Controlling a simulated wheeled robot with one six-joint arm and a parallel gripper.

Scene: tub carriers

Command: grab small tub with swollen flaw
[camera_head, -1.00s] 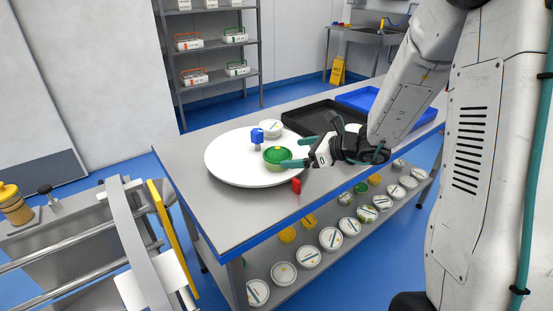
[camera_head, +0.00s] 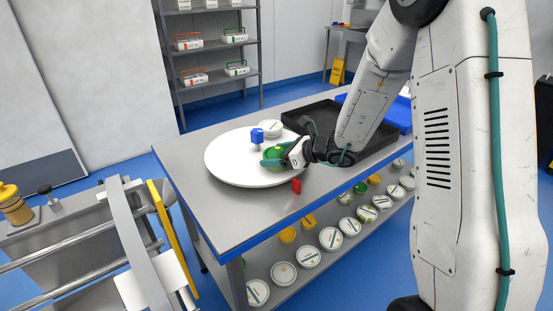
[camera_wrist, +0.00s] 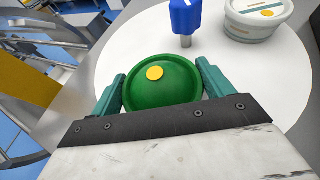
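The small green tub (camera_head: 274,152) stands on the round white turntable. In the wrist view its green lid (camera_wrist: 165,85) bulges up in a dome and bears a yellow dot (camera_wrist: 155,73). My gripper (camera_wrist: 162,88) has one teal finger on each side of this tub, very close to its rim. The fingers look open around it, with no clear sign of squeezing. In the head view my gripper (camera_head: 276,158) reaches in from the right and partly covers the tub.
A blue-topped post (camera_wrist: 186,18) and a white tub (camera_wrist: 257,18) stand just beyond the green tub on the turntable (camera_head: 222,167). A black tray (camera_head: 305,117) lies behind. Several tubs fill the lower shelf.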

